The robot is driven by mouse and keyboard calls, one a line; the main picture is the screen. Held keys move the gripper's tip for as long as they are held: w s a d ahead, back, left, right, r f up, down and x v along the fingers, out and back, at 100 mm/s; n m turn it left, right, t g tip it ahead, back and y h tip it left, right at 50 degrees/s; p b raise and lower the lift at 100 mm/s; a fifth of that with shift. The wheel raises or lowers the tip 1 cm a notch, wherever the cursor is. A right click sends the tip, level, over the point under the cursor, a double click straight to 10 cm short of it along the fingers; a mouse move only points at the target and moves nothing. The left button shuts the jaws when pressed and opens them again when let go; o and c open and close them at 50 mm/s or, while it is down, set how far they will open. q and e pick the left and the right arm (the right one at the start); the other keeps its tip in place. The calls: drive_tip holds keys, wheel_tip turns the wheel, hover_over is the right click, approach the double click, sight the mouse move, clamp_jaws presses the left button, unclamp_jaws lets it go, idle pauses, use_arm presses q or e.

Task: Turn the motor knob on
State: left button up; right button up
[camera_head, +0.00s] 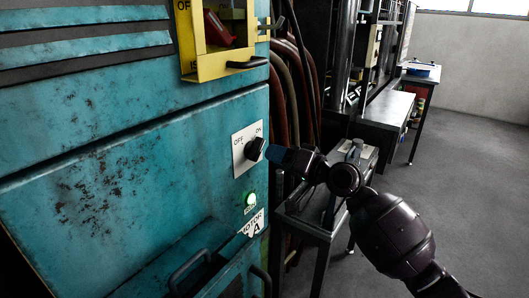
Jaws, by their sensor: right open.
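The black motor knob (254,148) sits on a pale plate (240,165) marked OFF on the left and ON on the right. The plate is on the front of a worn teal cabinet (150,180). The knob's exact pointing direction is too small to tell. My left gripper is not in view.
A green light (250,199) glows below the plate. A yellow-framed box (218,66) with a red part is above. Hoses (297,90) hang behind the cabinet's edge. A small metal table (310,226) stands behind my right arm. Grey floor is free at right.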

drive_tip(key=v, duration=0.5)
idle(0.3)
drive_tip(key=s+d+f+n+t+h, duration=0.1)
drive_tip(key=s+d+f+t+h, duration=0.1)
drive_tip(key=s+d+f+h, duration=0.3)
drive_tip(key=s+d+f+t+h, duration=0.1)
drive_tip(key=s+d+f+h, duration=0.15)
drive_tip(key=f, duration=0.55)
drive_tip(key=s+d+f+n+t+h, duration=0.1)
drive_tip(key=s+d+f+t+h, duration=0.1)
drive_tip(key=s+d+f+h, duration=0.3)
drive_tip(key=s+d+f+m+g+h, duration=0.1)
drive_tip(key=s+d+f+g, duration=0.1)
drive_tip(key=s+f, duration=0.6)
drive_tip(key=s+d+f+m+g+h, duration=0.1)
drive_tip(key=s+d+f, duration=0.3)
drive_tip(key=s+f, duration=0.5)
drive_tip(key=s+g, duration=0.1)
drive_tip(key=s, duration=0.4)
drive_tip(key=shift+s+f+g, duration=0.2)
drive_tip(key=shift+g, duration=0.1)
